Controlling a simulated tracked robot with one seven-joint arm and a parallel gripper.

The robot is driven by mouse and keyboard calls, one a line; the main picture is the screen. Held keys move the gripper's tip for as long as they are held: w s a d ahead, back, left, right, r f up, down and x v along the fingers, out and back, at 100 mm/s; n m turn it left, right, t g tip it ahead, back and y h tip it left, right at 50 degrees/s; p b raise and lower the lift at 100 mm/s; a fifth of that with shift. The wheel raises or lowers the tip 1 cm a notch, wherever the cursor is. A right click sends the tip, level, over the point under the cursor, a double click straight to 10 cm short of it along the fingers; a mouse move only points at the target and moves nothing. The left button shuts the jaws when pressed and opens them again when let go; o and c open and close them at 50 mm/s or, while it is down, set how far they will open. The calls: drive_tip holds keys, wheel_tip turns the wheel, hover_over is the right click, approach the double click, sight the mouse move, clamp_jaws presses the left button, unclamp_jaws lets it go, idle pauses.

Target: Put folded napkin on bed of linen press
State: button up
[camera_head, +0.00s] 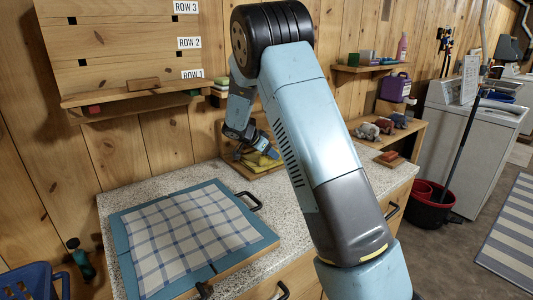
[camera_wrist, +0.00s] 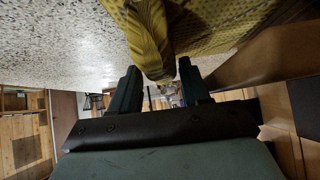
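A yellow cloth, likely the folded napkin (camera_head: 262,162), lies at the back of the speckled counter beside a wooden upright. It also fills the top of the wrist view (camera_wrist: 155,35), with a waffle weave and a raised fold. My gripper (camera_head: 266,152) is low over it; in the wrist view the two dark fingers (camera_wrist: 158,76) stand apart with the fold's end between them. I cannot tell whether both fingers press on it. A blue-edged board (camera_head: 128,265), perhaps the press bed, lies at the front left with a blue-checked white cloth (camera_head: 190,233) on it.
A pegboard with row labels (camera_head: 120,45) and a ledge hangs above the counter (camera_head: 125,203). A side shelf (camera_head: 405,135) holds grey and brown items. A black handle (camera_head: 248,200) sits near the board. A brown wooden panel (camera_wrist: 250,60) stands close right of my fingers.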

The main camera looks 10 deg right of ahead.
drive_tip(key=shift+a, duration=0.1)
drive_tip(key=v, duration=0.5)
drive_tip(key=shift+s+a+r, duration=0.15)
drive_tip(key=shift+a, duration=0.2)
drive_tip(key=s+a, duration=0.4)
drive_tip(key=a, duration=0.6)
drive_tip(key=shift+s+a, duration=0.2)
drive_tip(key=shift+s, duration=0.15)
